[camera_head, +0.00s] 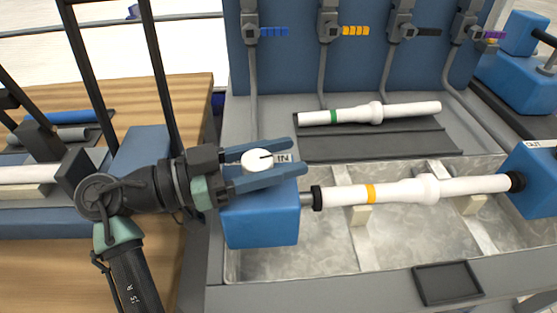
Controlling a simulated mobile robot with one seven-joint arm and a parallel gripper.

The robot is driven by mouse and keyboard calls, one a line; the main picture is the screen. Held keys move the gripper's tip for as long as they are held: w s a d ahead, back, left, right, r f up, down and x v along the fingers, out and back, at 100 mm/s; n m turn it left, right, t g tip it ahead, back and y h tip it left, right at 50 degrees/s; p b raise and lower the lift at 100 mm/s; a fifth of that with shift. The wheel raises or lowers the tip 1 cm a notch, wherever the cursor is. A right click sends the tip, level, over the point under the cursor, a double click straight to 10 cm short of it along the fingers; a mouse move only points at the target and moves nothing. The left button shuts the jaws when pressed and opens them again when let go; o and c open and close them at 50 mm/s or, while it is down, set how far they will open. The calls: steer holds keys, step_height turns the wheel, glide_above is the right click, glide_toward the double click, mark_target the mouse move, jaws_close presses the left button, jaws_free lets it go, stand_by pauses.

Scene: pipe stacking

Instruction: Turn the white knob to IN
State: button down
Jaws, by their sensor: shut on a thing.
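The white knob (258,160) is a round cap with a dark pointer line, on top of a blue block (262,222) at the left end of the metal basin. My gripper (293,161) reaches in from the left, its two blue fingers on either side of the knob and shut on it. The pointer line points right, toward a small label (283,158) that reads IN, partly hidden by the fingers. The blue block carries a rod that meets the left end of a white pipe with an orange band (400,191).
A white pipe with a green band (370,113) lies on a dark mat behind the basin. A blue block labelled OUT (530,180) stands at the basin's right end. Coloured-handled valves (328,30) line the blue back panel. A wooden table (185,100) is at left.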

stand_by(0.3)
steer(key=shift+c, duration=1.4)
jaws_free()
steer(key=v, duration=1.3)
